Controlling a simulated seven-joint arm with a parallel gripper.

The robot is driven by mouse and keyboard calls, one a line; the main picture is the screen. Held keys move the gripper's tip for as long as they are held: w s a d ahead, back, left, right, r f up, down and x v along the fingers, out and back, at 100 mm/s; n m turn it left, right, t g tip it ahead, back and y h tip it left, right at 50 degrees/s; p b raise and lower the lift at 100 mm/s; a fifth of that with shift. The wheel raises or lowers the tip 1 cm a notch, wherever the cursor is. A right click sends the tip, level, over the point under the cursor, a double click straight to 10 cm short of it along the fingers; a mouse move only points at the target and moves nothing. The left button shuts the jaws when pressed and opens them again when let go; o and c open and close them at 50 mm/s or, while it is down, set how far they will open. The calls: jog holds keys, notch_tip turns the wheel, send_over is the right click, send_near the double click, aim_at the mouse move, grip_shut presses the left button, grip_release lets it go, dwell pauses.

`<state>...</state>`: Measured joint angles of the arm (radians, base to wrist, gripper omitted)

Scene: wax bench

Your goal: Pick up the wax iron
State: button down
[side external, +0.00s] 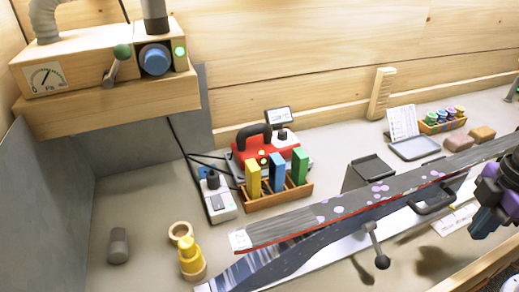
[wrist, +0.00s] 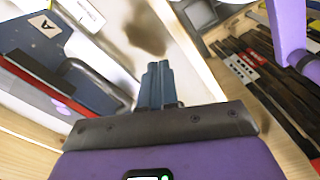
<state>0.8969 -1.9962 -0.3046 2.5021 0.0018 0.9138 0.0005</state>
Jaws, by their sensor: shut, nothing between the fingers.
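The wax iron (side external: 266,157) is red with a black handle. In the side external view it stands at the middle back of the bench, behind the wooden rack of coloured blocks, which hides part of its front. My gripper (side external: 477,228) is at the right edge of that view, far to the right of the iron and nearer the front, above the bench. In the wrist view my gripper's blue fingers (wrist: 158,75) are together with nothing held. I cannot make out the iron in the wrist view.
A long dark ski with purple spots (side external: 340,208) lies across the front, between my gripper and the iron. Dark strips (wrist: 265,85) lie right of my fingers.

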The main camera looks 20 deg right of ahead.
jog(key=c, duration=0.7)
grip_release()
jog(key=shift+c, duration=0.2)
notch_tip(320, 180, up, 12)
jog(key=m+t+y, duration=0.2)
jog(key=m+y, duration=0.2)
jog(key=m, duration=2.5)
send_over(263, 124)
jog(key=s+d, duration=0.2)
jog(key=d, duration=0.4)
jog(key=shift+m, duration=0.3)
jog(key=x, duration=1.1)
jog(key=shift+w+f, duration=0.1)
jog(key=shift+f, duration=0.1)
jog(key=shift+s+x, duration=0.15)
jog(key=shift+x, duration=0.75)
jog(key=shift+s+x, duration=0.2)
jog(key=shift+x, duration=0.65)
jog(key=shift+s+x, duration=0.15)
jog(key=shift+x, duration=0.75)
